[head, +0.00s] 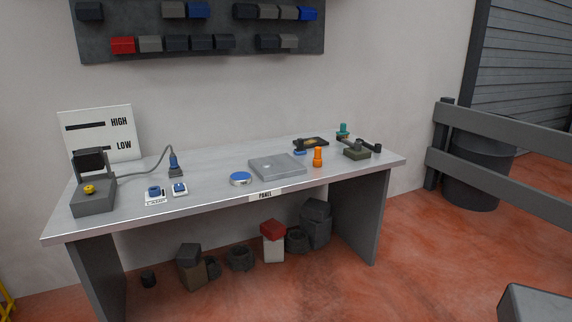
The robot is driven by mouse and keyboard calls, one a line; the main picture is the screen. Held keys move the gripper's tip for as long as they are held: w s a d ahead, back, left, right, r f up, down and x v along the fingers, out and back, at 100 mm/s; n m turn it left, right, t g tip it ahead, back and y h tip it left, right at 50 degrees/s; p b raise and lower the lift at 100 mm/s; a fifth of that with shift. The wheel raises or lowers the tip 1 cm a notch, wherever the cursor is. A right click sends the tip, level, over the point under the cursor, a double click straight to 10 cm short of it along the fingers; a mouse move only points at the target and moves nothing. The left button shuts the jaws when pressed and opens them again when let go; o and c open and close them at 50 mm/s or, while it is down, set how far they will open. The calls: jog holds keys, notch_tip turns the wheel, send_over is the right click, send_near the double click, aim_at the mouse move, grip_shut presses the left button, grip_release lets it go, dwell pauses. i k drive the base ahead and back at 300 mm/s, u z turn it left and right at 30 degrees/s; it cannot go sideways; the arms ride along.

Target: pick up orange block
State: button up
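A small orange upright piece (318,157) stands on the right half of the grey workbench (215,193), just right of a flat grey panel. It looks more like a stepped peg or small bottle than a plain block. A dark flat item (311,142) with an orange-yellow patch lies behind it. My gripper is not in view, and nothing is seen touching the orange piece.
Near the orange piece are the flat grey panel (277,167), an olive box (356,153) and a teal-topped item (343,131). A blue-topped disc (240,179) lies left. Bins (272,242) sit under the bench. A grey rail fence (505,125) stands right.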

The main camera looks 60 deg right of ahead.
aim_at(317, 160)
jog(key=z, duration=0.05)
jog(key=k, duration=0.25)
jog(key=u, duration=2.1)
jog(key=k, duration=2.45)
jog(key=z, duration=0.05)
